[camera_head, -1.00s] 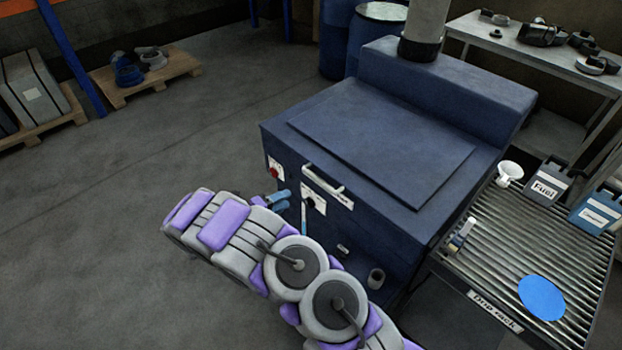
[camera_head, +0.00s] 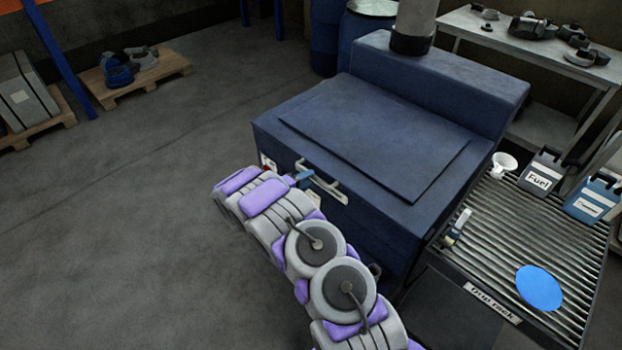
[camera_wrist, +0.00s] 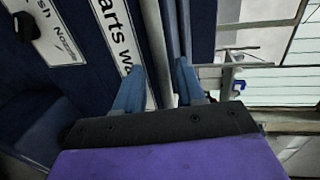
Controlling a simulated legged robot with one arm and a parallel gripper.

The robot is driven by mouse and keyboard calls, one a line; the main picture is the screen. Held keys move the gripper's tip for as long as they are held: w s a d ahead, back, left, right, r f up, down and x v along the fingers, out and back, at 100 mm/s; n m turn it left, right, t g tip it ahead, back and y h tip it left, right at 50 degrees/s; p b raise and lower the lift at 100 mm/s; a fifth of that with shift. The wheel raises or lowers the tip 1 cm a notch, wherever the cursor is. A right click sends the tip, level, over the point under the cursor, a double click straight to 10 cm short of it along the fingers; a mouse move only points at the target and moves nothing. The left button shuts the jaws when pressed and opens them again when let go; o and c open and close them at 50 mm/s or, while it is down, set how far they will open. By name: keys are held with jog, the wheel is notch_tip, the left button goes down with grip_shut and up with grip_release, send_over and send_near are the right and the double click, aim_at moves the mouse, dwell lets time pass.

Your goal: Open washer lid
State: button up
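The parts washer (camera_head: 300,205) is a dark blue cabinet in the middle of the head view. Its flat lid (camera_head: 375,140) lies closed on top. A pale bar handle (camera_head: 320,180) sits at the front edge, above a white label. My gripper (camera_head: 304,178) is at the left part of this handle, with my arm partly hiding the front. In the wrist view, the blue fingers of my gripper (camera_wrist: 158,78) are apart, with the handle bar (camera_wrist: 156,45) running between them. I cannot tell whether either finger touches the bar.
A ribbed drip rack (camera_head: 500,245) stands at the right with a blue disc (camera_head: 539,288), a white funnel (camera_head: 503,164) and a fuel can (camera_head: 541,172). The floor (camera_head: 110,220) at left is clear.

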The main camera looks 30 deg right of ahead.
jog(key=shift+x, duration=1.5)
jog(key=shift+c, duration=0.2)
jog(key=shift+s+a, duration=0.1)
grip_shut()
